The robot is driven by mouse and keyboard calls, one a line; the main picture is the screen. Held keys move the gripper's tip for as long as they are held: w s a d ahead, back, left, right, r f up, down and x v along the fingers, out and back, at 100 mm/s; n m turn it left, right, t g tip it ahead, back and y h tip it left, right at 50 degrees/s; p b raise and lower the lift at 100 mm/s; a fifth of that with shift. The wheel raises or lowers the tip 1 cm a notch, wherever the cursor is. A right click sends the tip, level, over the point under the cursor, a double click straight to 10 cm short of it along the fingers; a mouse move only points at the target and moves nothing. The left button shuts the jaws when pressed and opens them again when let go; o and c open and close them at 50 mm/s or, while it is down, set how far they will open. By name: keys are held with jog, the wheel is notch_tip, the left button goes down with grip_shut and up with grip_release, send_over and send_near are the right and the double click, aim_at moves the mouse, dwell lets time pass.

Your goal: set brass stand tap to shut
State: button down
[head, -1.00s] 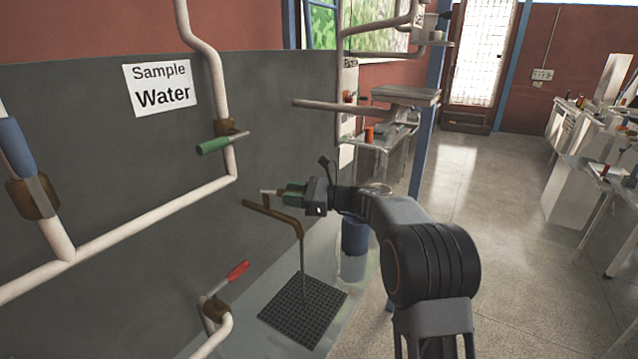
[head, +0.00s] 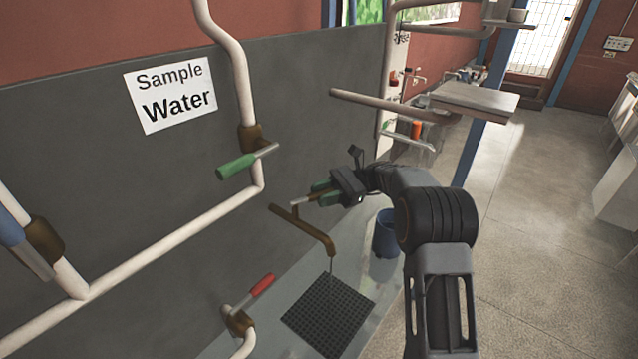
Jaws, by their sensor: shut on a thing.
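The brass stand tap (head: 306,230) stands out from the grey wall panel, its spout bent down at the right end. A thin stream runs from the spout down towards a black grate (head: 328,314). The tap's lever (head: 301,204) rises from the brass body and points right, into my jaws. My gripper (head: 323,193) is shut on this lever, above the spout. Green parts show on both sides of the lever at the jaws. The far end of the lever is hidden by the gripper.
A green-handled valve (head: 238,167) sits on the white pipe at upper left, a red-handled one (head: 262,286) below, and a blue-handled one (head: 12,228) at far left. A grey pipe (head: 385,106) juts out above my gripper. A blue bucket (head: 386,238) stands behind my arm.

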jog(key=shift+w+a, duration=0.1)
jog(key=shift+w, duration=0.05)
jog(key=shift+n, duration=0.3)
jog(key=c, duration=0.8)
grip_release()
jog(key=shift+a, duration=0.1)
